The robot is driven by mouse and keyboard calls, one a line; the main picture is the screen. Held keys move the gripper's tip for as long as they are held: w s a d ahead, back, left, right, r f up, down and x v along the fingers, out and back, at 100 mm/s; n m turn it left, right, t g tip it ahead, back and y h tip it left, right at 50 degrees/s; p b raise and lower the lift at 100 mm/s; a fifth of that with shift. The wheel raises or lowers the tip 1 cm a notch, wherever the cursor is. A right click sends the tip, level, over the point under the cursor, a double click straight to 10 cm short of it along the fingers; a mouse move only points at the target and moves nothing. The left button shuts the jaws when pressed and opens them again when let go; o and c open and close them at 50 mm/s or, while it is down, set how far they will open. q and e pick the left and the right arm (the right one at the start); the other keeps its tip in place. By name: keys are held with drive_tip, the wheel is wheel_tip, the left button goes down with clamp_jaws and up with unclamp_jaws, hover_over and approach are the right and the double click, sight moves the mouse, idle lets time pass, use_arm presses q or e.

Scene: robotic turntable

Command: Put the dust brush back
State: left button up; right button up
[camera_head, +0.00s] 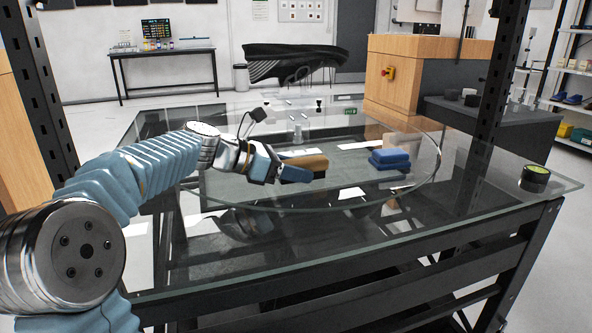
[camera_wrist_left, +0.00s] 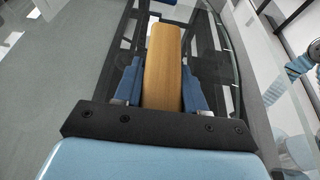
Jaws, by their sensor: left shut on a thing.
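The dust brush (camera_head: 308,161) has a tan wooden back and is held above the glass table in the head view. My left gripper (camera_head: 284,169) is shut on it. In the left wrist view the brush's wooden back (camera_wrist_left: 162,68) stands between the two blue fingers of the left gripper (camera_wrist_left: 160,85). The brush points away from the wrist. The bristles are mostly hidden. My right gripper is not in either view.
The glass table (camera_head: 330,245) has a round glass turntable (camera_head: 437,165) on it. Folded blue cloths (camera_head: 389,160) lie on the turntable's right side. A small dark round container with a green top (camera_head: 534,178) stands at the table's right corner. Dark uprights rise at both sides.

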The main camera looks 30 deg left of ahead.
use_arm(q)
drive_tip(key=o, duration=1.1)
drive_tip(key=shift+f, duration=0.1)
drive_tip(key=shift+r, duration=0.25)
drive_tip(key=v, duration=1.2)
drive_tip(key=shift+p, duration=0.35)
